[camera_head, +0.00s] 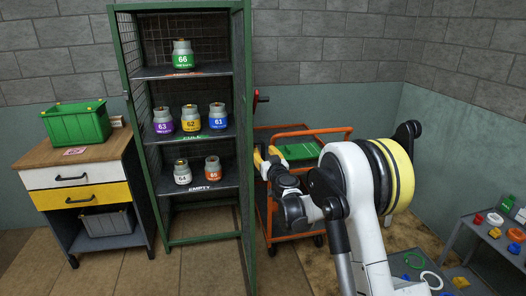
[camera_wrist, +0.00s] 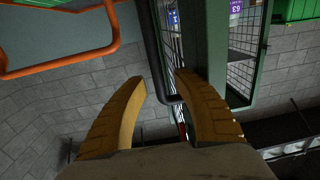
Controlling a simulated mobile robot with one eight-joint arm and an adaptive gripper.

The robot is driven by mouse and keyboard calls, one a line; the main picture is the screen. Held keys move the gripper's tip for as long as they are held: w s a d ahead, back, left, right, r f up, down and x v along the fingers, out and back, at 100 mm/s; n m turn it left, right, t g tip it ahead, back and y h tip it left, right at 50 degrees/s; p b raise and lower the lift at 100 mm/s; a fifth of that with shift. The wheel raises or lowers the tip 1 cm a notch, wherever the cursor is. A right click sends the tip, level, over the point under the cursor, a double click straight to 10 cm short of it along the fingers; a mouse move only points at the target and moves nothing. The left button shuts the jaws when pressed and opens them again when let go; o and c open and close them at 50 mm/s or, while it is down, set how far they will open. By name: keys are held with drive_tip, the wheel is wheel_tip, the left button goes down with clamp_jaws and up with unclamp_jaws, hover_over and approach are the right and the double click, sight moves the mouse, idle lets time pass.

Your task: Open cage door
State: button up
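The green-framed mesh cage (camera_head: 137,128) stands at centre-left in the head view, with its shelves and jars in clear sight. Its right front edge (camera_head: 243,120) appears nearly edge-on, so I cannot tell how far the door stands open. My gripper (camera_head: 263,158) is just right of that edge. In the wrist view, a green upright (camera_wrist: 204,45) with mesh beside it is close ahead. A dark bar-like handle (camera_wrist: 157,60) runs down and bends toward the upright between the fingertips of my gripper (camera_wrist: 161,82). The fingers are apart, with gaps beside the handle.
An orange cart (camera_head: 307,133) stands behind my arm, right of the cage; its frame (camera_wrist: 60,72) shows in the wrist view. A wooden-topped drawer cabinet (camera_head: 75,152) with a green crate (camera_head: 77,124) is at left. A grey table (camera_head: 478,240) with small coloured parts is at right.

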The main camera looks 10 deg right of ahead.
drive_tip(key=s+d, duration=0.1)
drive_tip(key=s, duration=0.9)
drive_tip(key=shift+s, duration=0.35)
